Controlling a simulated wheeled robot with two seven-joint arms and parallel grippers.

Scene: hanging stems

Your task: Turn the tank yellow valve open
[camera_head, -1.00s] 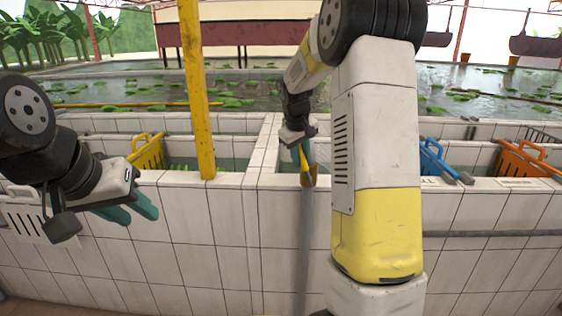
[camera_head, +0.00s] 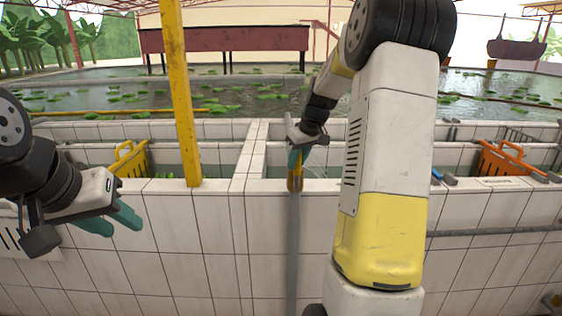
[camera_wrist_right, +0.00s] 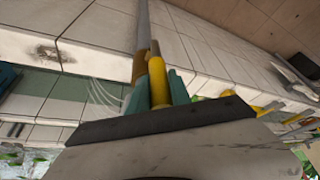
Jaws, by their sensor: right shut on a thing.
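The yellow valve (camera_head: 295,182) sits at the top of a grey vertical pipe (camera_head: 293,255) against the white tiled tank wall (camera_head: 215,230). My right gripper (camera_head: 297,160) is at the valve, with its teal fingers shut on the yellow handle. In the right wrist view the handle (camera_wrist_right: 158,82) lies between the teal fingers (camera_wrist_right: 159,88), beside the yellow valve body (camera_wrist_right: 139,66). Thin white streams of water (camera_wrist_right: 103,97) show beside the valve. My left gripper (camera_head: 110,220) is open and empty, in front of the wall at the left.
A yellow post (camera_head: 177,100) stands on the wall between my arms. A yellow basket (camera_head: 131,158) is in the left tank and an orange basket (camera_head: 508,160) in the right one. A pond with green leaves lies behind. A horizontal pipe (camera_head: 490,232) runs along the wall at right.

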